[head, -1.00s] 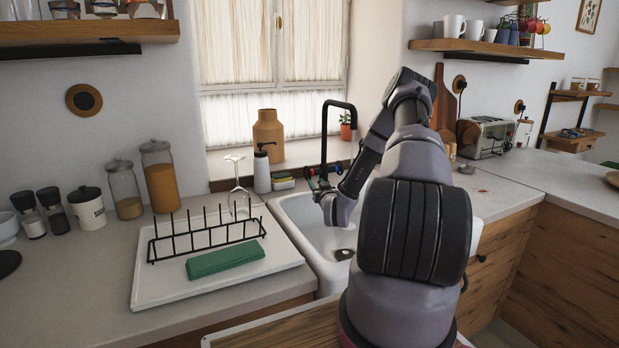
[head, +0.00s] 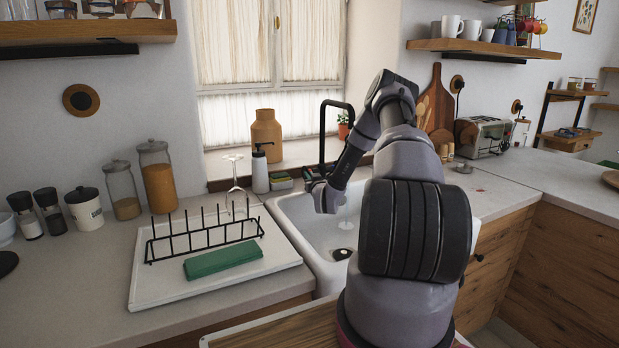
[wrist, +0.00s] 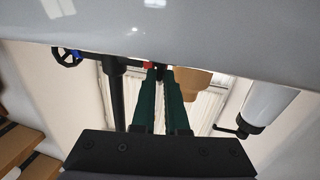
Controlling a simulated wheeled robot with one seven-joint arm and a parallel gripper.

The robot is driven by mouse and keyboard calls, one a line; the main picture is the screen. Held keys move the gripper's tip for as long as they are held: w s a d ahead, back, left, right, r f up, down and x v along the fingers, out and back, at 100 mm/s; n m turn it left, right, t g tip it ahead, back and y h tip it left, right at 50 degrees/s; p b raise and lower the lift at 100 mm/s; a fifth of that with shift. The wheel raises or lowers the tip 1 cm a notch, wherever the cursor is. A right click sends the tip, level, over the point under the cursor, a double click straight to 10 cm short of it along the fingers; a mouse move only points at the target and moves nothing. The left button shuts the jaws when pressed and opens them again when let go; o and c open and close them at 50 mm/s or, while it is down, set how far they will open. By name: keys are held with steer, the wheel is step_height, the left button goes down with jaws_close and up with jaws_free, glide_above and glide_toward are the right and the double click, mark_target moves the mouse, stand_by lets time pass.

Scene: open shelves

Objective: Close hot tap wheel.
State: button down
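The black tap (head: 323,135) stands behind the white sink (head: 300,235); its upright pipe also shows in the wrist view (wrist: 117,100). In the wrist view, which looks upside down, a red part (wrist: 148,64), apparently the hot tap wheel, lies at my fingertips.
Left of the sink is a drainboard (head: 150,285) with a black rack (head: 205,235) and green cloth (head: 222,260). A soap bottle (head: 260,170) and sponges (head: 281,181) stand near the tap. A pale streak (head: 345,222), perhaps water, shows above the drain.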

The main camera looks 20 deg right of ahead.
steer(key=shift+r, duration=0.15)
steer(key=shift+w+r+n+g, duration=0.15)
steer(key=shift+r+g, duration=0.15)
steer(key=shift+g, duration=0.3)
steer(key=shift+w+r+n+g, duration=0.15)
steer(key=shift+r+g, duration=0.15)
steer(key=shift+g, duration=0.3)
steer(key=g, duration=0.1)
steer(key=w+r+g, duration=0.1)
steer(key=g, duration=0.1)
steer(key=shift+r+n+g+y, duration=0.2)
steer(key=shift+n+g+y, duration=0.1)
steer(key=shift+w+r+n+g, duration=0.1)
steer(key=shift+w+r+g, duration=0.2)
steer(key=shift+g, duration=0.75)
steer(key=shift+w+r+n+g, duration=0.15)
steer(key=shift+w+g, duration=0.3)
steer(key=shift+g, duration=0.65)
steer(key=shift+w+r+n+g, duration=0.1)
steer(key=shift+w+r+g, duration=0.2)
steer(key=shift+g, duration=0.75)
steer(key=c, duration=0.9)
jaws_free()
steer(key=shift+w+f, duration=0.1)
steer(key=shift+c, duration=0.2)
